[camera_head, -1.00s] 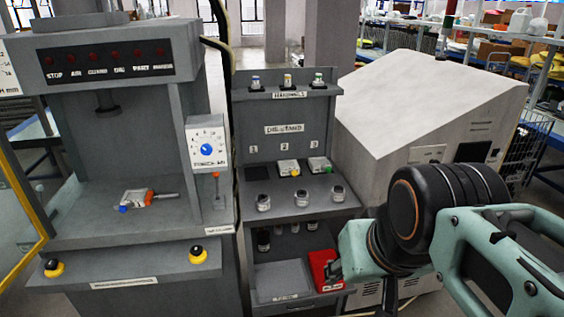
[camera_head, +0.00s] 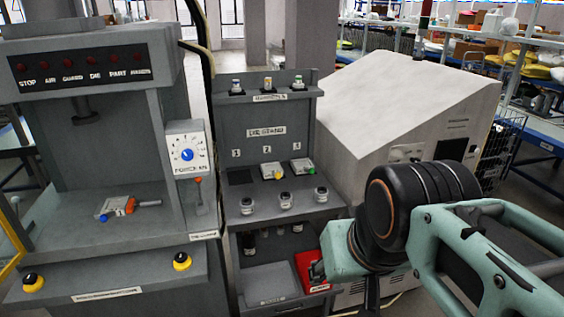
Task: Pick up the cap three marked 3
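Any number on these pieces is too small to read, so I cannot tell which is cap three. My arm reaches in from the right, in front of the grey cabinet. No gripper fingers can be made out.
A red bin (camera_head: 307,272) is low on the stand, beside my arm. A grey press (camera_head: 85,225) with yellow-ringed buttons stands left, holding an orange-and-grey fixture (camera_head: 122,206). Two small blocks with yellow and green parts lie behind the ledge row. A sloped white cabinet (camera_head: 385,85) stands right.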

